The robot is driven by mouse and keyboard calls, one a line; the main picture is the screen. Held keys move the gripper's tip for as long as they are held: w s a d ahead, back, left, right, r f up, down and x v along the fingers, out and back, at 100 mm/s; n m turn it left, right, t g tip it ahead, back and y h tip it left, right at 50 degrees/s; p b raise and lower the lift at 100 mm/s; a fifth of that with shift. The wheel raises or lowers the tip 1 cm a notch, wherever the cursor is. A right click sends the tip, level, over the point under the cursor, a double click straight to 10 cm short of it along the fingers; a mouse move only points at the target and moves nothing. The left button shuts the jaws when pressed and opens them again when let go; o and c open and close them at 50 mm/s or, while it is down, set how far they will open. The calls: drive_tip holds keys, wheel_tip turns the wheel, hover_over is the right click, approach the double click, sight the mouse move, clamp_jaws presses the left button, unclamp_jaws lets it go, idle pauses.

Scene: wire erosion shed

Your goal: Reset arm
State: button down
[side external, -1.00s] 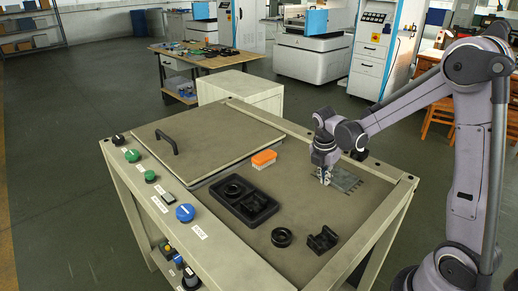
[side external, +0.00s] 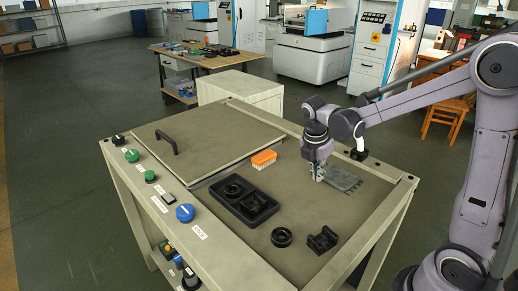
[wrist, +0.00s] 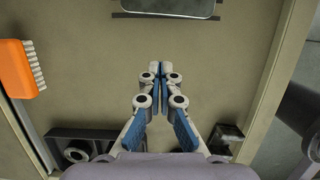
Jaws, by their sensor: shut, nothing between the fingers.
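My gripper (side external: 318,174) is over the right part of the bench top, just left of a flat grey metal plate (side external: 343,180). In the wrist view my gripper (wrist: 159,68) has its fingertips together with nothing between them. Part of the grey plate (wrist: 167,6) shows at the top edge of that view, ahead of the fingertips. I cannot tell how high the fingertips are above the bench top.
An orange brush (side external: 263,158) lies left of my gripper. A black tray (side external: 230,190) with black parts, a black ring (side external: 282,237) and a black notched block (side external: 323,240) lie nearer. A raised lid panel (side external: 210,135) with a handle is at left.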

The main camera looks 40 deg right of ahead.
drive_tip(key=v, duration=0.5)
drive_tip(key=s+a+r+m+t+y, duration=0.2)
drive_tip(key=s+a+m+t, duration=0.5)
drive_tip(key=m, duration=1.1)
drive_tip(key=s+a, duration=0.1)
drive_tip(key=a, duration=0.3)
drive_tip(key=shift+s+y, duration=0.25)
drive_tip(key=shift+y, duration=0.15)
